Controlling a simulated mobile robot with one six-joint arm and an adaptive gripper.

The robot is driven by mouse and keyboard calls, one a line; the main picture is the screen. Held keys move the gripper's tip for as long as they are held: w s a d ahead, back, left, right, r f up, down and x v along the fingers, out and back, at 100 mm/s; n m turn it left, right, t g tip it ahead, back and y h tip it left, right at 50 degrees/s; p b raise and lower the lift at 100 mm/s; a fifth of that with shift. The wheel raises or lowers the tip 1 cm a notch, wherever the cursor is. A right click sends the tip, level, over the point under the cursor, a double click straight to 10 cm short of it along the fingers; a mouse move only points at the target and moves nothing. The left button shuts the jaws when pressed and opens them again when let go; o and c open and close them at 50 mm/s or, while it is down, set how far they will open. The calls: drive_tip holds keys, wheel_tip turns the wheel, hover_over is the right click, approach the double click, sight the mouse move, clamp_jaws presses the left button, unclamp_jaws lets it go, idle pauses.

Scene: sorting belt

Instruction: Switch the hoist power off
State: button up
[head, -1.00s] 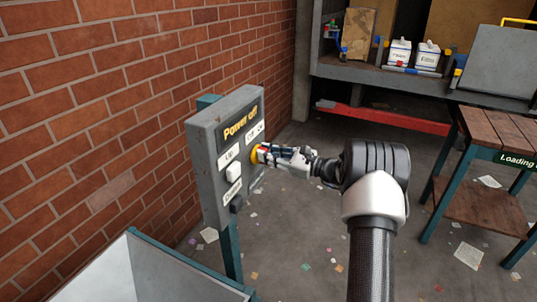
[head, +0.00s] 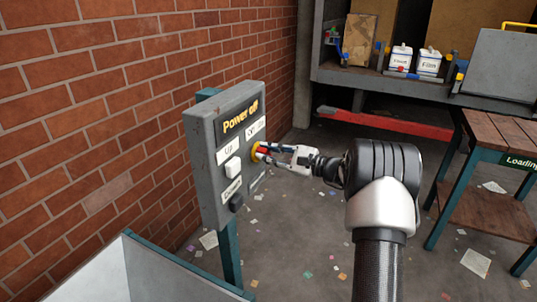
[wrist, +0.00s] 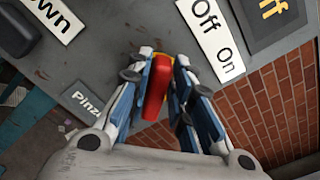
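The grey hoist control box (head: 207,160) stands on a teal post by the brick wall. Its display (head: 238,120) reads "Power off" in yellow. Below the display is a white "Off On" label (head: 256,128), seen large in the wrist view (wrist: 211,37). A red switch handle (wrist: 155,92) sits below that label, on a yellow base (head: 255,151). My gripper (head: 261,151) is at this switch, with its fingers on both sides of the red handle. In the wrist view (wrist: 165,72) the fingers look closed on it. The tip of the handle's mount is partly hidden.
A pale bin (head: 85,275) is at the lower left. A wooden-topped loading table (head: 505,135) stands right. Paper scraps litter the floor.

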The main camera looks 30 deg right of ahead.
drive_tip(key=o, duration=0.3)
drive_tip(key=v, duration=1.2)
idle(0.3)
